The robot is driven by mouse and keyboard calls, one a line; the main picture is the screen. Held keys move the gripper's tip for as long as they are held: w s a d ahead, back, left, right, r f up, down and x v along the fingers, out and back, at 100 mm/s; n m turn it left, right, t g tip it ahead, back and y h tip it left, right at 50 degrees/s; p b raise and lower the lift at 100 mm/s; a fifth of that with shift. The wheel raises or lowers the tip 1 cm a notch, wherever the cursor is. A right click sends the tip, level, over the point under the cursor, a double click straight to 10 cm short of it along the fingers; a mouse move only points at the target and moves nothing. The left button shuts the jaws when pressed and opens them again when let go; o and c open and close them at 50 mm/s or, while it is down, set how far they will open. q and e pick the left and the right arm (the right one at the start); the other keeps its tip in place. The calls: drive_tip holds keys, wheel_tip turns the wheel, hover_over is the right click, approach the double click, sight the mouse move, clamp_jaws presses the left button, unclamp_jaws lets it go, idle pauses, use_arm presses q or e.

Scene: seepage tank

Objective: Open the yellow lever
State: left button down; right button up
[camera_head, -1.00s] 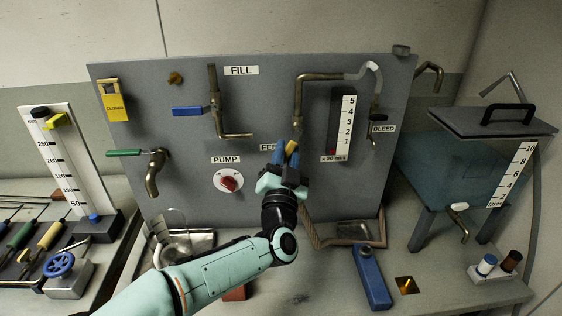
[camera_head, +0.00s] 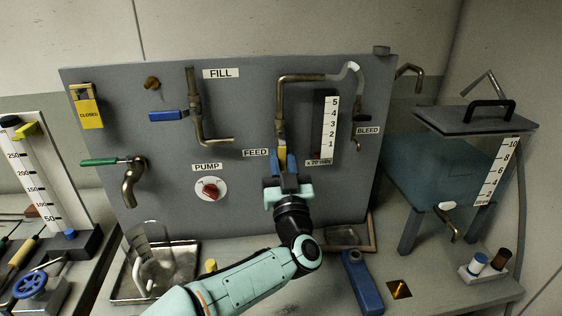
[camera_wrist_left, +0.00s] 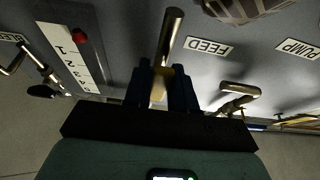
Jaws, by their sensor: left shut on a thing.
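The yellow lever (camera_head: 281,157) is at the FEED pipe (camera_head: 281,123) on the grey panel. It points down roughly in line with the pipe and is mostly covered by my gripper. My left gripper (camera_head: 287,162) is shut on the lever, its blue fingers on either side. In the left wrist view, a bit of the yellow lever (camera_wrist_left: 158,88) shows between the dark fingers, below the brass pipe (camera_wrist_left: 169,38). My right gripper is not in view.
The panel also holds a blue lever (camera_head: 168,115), a green lever (camera_head: 101,162), a red PUMP knob (camera_head: 210,190) and a flow scale (camera_head: 329,125) close right of my gripper. A water tank (camera_head: 440,165) stands at the right. A blue tool (camera_head: 363,283) lies on the bench.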

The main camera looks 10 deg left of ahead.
use_arm(q)
drive_tip(key=shift+r, duration=0.1)
drive_tip(key=c, duration=1)
unclamp_jaws()
drive_tip(key=shift+d, duration=0.1)
drive_tip(key=b+v, duration=0.1)
drive_tip(key=v, duration=1.2)
drive_tip(key=shift+s, duration=0.2)
